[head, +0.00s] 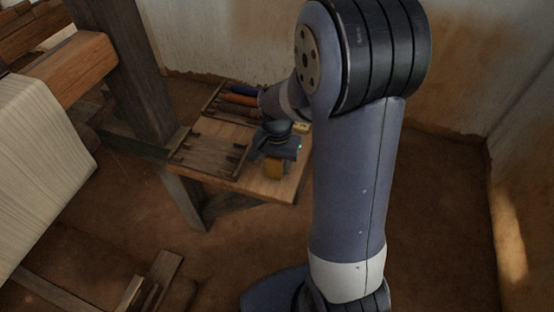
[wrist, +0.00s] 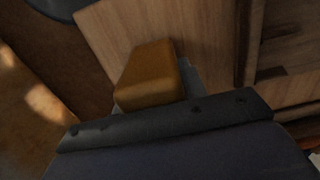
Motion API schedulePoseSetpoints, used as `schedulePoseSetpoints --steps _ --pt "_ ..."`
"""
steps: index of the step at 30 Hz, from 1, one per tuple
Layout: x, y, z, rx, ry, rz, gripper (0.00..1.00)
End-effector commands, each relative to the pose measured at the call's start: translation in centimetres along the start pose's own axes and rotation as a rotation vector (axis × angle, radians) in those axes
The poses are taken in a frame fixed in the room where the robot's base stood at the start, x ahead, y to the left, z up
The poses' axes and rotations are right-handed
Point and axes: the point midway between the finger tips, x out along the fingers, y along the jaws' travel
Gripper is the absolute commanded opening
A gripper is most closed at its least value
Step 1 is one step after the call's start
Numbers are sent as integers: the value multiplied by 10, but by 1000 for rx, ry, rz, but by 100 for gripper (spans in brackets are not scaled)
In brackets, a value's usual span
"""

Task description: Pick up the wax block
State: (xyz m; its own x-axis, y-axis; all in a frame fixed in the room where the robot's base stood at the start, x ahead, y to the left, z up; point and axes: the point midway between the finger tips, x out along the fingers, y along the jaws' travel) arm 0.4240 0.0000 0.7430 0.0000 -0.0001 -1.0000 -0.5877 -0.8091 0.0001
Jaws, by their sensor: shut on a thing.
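The wax block (wrist: 148,76) is a honey-orange block with rounded edges, seen in the wrist view just beyond the dark body of my gripper. It also shows in the head view (head: 273,169), below my gripper near the front of the small wooden table (head: 266,189). My gripper (head: 274,158) is shut on the wax block. In the wrist view a grey finger (wrist: 192,80) shows along the block's right side; the rest of the fingers is hidden. I cannot tell whether the block touches the tabletop.
A slatted wooden rack (head: 209,154) lies on the table left of my gripper. Orange and blue rolls (head: 240,98) lie at the back, and a small yellow piece (head: 301,127) sits behind my gripper. The loom's dark post (head: 128,70) and pale cloth (head: 35,150) stand at left.

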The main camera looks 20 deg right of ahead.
Motion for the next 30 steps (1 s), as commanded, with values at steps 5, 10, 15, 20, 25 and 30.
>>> schedulePoseSetpoints --steps 5,10,15,20,25,30 --pt "0 0 0 0 0 0 18" --pt "0 0 0 0 1 -1 11" --pt "-3 0 0 0 2 -1 11" --pt "-24 -1 -1 0 5 -4 11" --pt "-60 -1 -1 0 5 -4 11" --pt "-88 -1 -1 0 4 -3 11"
